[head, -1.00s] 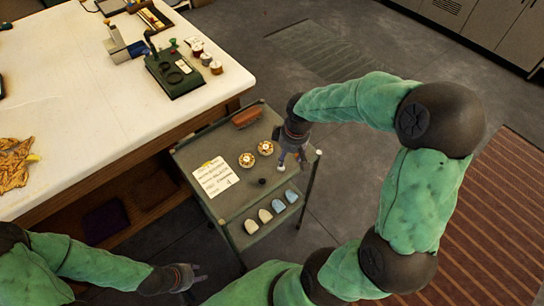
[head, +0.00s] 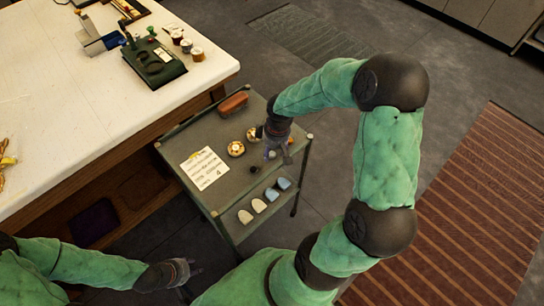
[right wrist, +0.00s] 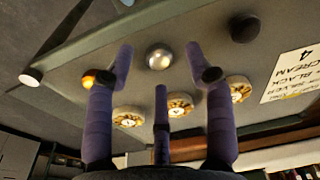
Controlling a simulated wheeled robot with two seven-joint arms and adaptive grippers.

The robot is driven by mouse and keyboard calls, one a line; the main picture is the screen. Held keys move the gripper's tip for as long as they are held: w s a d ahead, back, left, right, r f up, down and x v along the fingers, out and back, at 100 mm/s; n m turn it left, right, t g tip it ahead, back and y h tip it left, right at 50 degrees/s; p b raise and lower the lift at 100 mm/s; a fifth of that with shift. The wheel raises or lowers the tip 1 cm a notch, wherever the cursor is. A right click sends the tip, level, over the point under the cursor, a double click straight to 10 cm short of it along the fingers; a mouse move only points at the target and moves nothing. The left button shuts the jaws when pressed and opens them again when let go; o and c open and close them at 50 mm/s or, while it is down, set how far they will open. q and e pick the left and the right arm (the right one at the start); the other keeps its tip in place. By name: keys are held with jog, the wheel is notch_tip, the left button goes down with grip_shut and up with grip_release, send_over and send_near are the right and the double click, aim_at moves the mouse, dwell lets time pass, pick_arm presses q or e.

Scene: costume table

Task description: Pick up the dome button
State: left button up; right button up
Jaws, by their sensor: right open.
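The silver dome button (right wrist: 159,57) lies on the grey trolley top. In the right wrist view it sits between and just beyond the spread fingertips of my right gripper (right wrist: 160,65), apart from them. My right gripper (head: 277,152) is open and empty, pointing down over the right side of the trolley in the head view, where it hides the dome button. A black button (right wrist: 243,28) lies to the right in the wrist view and shows as a dark dot in the head view (head: 255,169). My left gripper (head: 184,271) is low left, its fingers apart, empty.
The trolley (head: 211,118) holds a written card (head: 204,167), a brown block (head: 233,103), gold round buttons (head: 236,149) and several pale tab-shaped pieces (head: 245,216). An amber piece (right wrist: 90,82) is partly behind a finger. A white table (head: 60,110) stands left.

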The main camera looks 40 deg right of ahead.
jog(key=shift+f, duration=0.75)
jog(key=shift+r, duration=0.1)
jog(key=c, duration=0.9)
jog(key=shift+o, duration=0.2)
